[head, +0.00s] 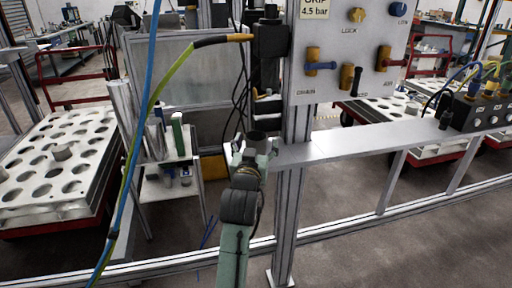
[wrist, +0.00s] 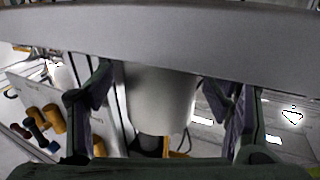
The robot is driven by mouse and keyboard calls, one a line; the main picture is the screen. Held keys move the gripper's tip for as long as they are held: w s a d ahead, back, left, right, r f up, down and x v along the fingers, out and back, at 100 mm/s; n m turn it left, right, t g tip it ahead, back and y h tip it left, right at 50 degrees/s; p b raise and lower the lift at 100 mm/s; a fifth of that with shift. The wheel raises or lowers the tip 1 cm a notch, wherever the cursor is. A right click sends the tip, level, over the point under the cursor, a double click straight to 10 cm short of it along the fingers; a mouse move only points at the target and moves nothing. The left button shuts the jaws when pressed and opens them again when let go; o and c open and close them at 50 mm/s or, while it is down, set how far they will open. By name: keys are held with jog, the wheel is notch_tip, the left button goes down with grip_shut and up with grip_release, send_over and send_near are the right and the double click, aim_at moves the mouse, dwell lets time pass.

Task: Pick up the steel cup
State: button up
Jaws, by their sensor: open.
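The steel cup (head: 257,136) stands at the left end of the grey metal shelf, close to the aluminium post. My gripper (head: 255,148) reaches it from the front, and its fingers hide the lower part of the cup in the head view. In the wrist view the pale grey, tapered cup (wrist: 160,98) fills the middle between my fingers (wrist: 163,108). The fingers are open, one on each side, with a gap visible at both sides of the cup.
The shelf (head: 350,143) runs right from the post (head: 293,190). A valve panel (head: 345,60) with knobs and levers hangs above it. Blue and yellow hoses (head: 135,140) hang at left. A dark connector box (head: 475,108) sits at the shelf's right.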

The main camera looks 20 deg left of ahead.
jog(key=shift+c, duration=0.2)
jog(key=c, duration=1.2)
jog(key=shift+r, duration=0.1)
jog(key=shift+c, duration=0.2)
